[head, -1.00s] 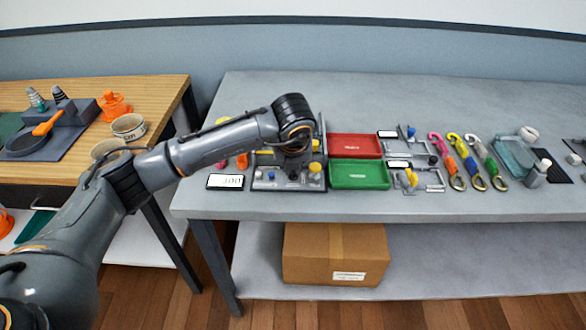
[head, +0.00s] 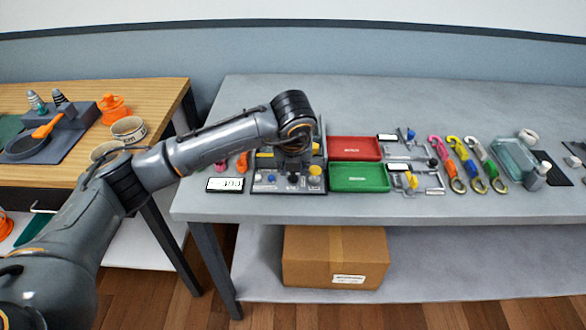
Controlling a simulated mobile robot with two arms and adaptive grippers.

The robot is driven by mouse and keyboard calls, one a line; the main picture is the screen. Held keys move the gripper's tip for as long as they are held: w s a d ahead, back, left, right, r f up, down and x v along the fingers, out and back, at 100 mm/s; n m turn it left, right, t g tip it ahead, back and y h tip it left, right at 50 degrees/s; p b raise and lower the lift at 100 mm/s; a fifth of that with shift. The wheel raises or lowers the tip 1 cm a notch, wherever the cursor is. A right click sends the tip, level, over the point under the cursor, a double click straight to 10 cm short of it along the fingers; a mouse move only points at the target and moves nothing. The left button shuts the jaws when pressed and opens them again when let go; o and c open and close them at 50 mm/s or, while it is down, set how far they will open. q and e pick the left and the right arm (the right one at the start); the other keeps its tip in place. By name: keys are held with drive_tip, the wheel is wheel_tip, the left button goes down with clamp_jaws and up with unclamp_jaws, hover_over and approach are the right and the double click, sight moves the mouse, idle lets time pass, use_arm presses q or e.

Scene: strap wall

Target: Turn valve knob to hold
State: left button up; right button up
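A grey panel (head: 280,187) with several small coloured knobs lies near the front left of the grey table. A yellow knob (head: 315,171) shows at its right side, and a small white-blue knob (head: 271,177) at its front. Which knob is the valve knob I cannot tell. A white label (head: 226,185) with dark print lies to the left of the panel. My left arm reaches over the panel, with its wrist bent down. My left gripper (head: 293,173) is small and dark above the panel; its fingers are largely hidden. My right gripper is not in view.
A red tray (head: 355,149) and a green tray (head: 360,178) sit right of the panel. Several coloured straps with hooks (head: 465,160) lie further right. A cardboard box (head: 334,257) stands on the lower shelf. The table's back is clear.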

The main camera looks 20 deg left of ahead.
use_arm(q)
drive_tip(key=v, duration=1)
drive_tip(key=shift+s+r, duration=0.15)
drive_tip(key=shift+r, duration=0.1)
drive_tip(key=shift+d, duration=0.1)
